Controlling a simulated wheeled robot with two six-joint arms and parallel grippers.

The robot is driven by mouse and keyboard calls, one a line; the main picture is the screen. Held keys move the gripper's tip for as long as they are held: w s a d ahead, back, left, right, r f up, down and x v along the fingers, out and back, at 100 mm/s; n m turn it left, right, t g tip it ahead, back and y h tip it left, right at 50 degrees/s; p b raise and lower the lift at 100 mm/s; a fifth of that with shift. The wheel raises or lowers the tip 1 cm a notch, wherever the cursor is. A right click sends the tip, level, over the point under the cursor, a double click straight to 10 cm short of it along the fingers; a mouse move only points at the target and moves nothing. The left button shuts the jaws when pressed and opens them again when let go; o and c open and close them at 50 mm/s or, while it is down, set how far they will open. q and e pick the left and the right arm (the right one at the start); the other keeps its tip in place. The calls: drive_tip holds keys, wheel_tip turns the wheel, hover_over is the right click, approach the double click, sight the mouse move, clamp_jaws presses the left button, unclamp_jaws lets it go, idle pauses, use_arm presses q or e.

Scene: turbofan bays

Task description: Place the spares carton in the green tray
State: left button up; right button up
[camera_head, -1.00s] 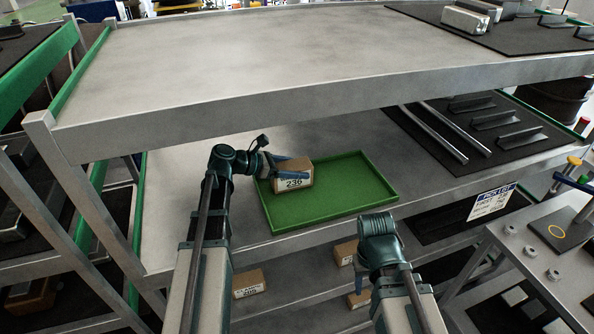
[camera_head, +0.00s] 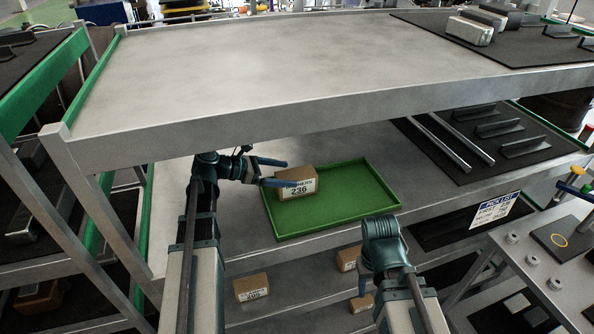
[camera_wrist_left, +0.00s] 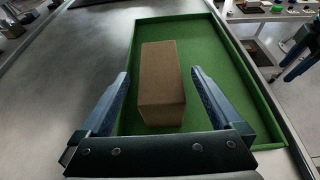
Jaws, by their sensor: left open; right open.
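The spares carton (camera_head: 298,184) is a small brown box with a white label reading 236. It sits inside the green tray (camera_head: 337,226), toward the tray's left end, on the middle shelf. My left gripper (camera_head: 277,172) is open just to the left of the carton. In the left wrist view the carton (camera_wrist_left: 162,84) lies ahead of and between the two open blue fingers (camera_wrist_left: 162,88), with gaps at both sides, and the green tray (camera_wrist_left: 252,88) surrounds it. My right gripper (camera_head: 362,285) is low in front of the shelf, mostly hidden behind its own wrist, and holds nothing visible.
Other brown cartons (camera_head: 251,287) stand on the lower shelf. The upper shelf (camera_head: 300,60) overhangs the tray. Black mats with metal parts (camera_head: 480,135) lie to the right. A pick list sign (camera_head: 494,209) hangs on the middle shelf's edge.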

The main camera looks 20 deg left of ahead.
use_arm(q)
drive_tip(key=p+v, duration=0.1)
drive_tip(key=v, duration=0.5)
drive_tip(key=shift+p, duration=0.35)
